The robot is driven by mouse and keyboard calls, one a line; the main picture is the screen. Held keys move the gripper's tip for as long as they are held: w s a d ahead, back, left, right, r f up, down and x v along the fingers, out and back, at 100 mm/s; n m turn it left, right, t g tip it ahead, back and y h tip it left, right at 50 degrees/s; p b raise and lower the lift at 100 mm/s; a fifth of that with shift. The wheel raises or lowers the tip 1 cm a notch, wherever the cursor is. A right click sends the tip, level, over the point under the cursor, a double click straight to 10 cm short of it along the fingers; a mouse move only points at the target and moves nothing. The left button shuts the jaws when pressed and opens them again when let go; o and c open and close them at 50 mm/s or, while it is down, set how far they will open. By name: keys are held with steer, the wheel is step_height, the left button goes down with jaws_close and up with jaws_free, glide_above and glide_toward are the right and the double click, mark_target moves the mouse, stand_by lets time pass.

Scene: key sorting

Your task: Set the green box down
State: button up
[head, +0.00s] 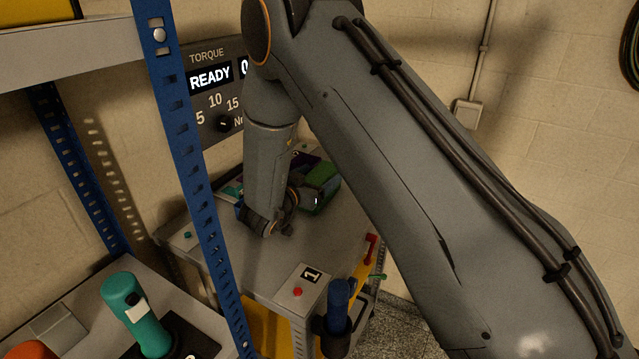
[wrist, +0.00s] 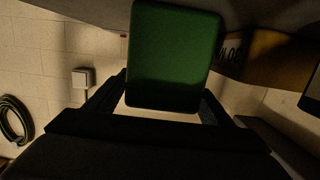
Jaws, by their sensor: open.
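The green box (head: 321,190) is at the back of the grey bench (head: 240,255) in the head view, partly hidden by my arm. Whether its underside touches the bench is hard to see. In the wrist view the green box (wrist: 173,55) fills the upper middle, its near end between my two dark fingers. My gripper (wrist: 160,103) is open, with one finger on each side of the box. In the head view my fingers are mostly hidden behind my wrist.
A blue shelf post (head: 185,150) stands left of my arm. A teal tool (head: 137,313) stands lower left. The middle of the bench is fairly clear.

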steer(key=shift+w+d, duration=0.2)
steer(key=shift+w, duration=0.15)
steer(key=c, duration=1.3)
steer(key=shift+c, duration=1.4)
